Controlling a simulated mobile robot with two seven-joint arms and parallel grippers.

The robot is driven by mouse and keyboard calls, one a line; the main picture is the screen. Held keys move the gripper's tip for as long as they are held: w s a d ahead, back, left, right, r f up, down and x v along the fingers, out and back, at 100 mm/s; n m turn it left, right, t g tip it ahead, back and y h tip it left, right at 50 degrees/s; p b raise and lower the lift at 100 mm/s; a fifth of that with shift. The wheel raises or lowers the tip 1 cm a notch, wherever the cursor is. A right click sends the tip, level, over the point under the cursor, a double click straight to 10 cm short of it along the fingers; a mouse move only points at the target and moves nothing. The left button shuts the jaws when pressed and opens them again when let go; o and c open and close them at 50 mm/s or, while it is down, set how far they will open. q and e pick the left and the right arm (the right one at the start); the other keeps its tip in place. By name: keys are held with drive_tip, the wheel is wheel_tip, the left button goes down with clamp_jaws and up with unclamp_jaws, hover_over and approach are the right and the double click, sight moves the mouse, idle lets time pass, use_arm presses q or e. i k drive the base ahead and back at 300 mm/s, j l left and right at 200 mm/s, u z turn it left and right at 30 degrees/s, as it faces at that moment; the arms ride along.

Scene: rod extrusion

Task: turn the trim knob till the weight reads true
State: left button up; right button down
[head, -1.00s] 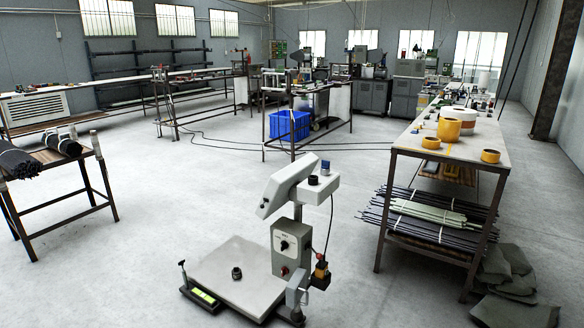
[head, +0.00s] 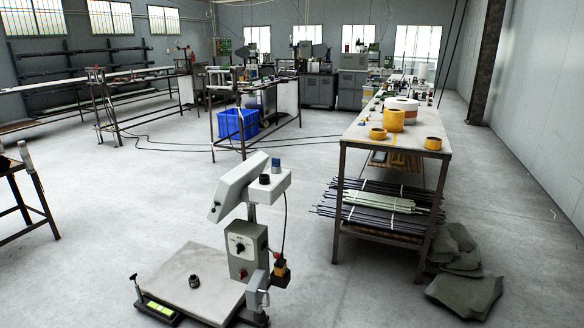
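A floor scale stands in the front middle of the head view, with a flat grey platform (head: 178,268) and a pale angled head (head: 240,186) on a post. A small dark ring-like piece (head: 194,282) sits on the platform. A lit green display (head: 160,307) is at the platform's front left corner; its reading is too small to read. A grey box (head: 244,258) on the post carries a dark knob (head: 240,247). A black knob (head: 264,179) and a blue part (head: 276,164) top the head. I cannot tell which is the trim knob. Neither gripper is in view.
A long workbench (head: 405,148) with yellow rolls (head: 396,120) stands to the right, rods bundled on its lower shelf. Grey-green sacks (head: 465,290) lie beside it. A blue crate (head: 238,122) is farther back. Floor around the scale's left side is clear.

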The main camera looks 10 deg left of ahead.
sight(243, 274)
drive_tip(key=i+j+z, duration=0.1)
drive_tip(key=j+z, duration=0.15)
drive_tip(key=i+j+z, duration=0.1)
drive_tip(key=j+z, duration=0.4)
drive_tip(key=j, duration=0.2)
drive_tip(key=i+j+z, duration=0.2)
drive_tip(key=j, duration=0.3)
drive_tip(key=j+z, duration=0.15)
drive_tip(key=j, duration=0.4)
drive_tip(key=j+z, duration=0.1)
drive_tip(key=j, duration=1)
drive_tip(key=j+z, duration=0.1)
drive_tip(key=j, duration=1)
drive_tip(key=k+j+z, duration=0.1)
drive_tip(key=j, duration=1)
drive_tip(key=k, duration=0.1)
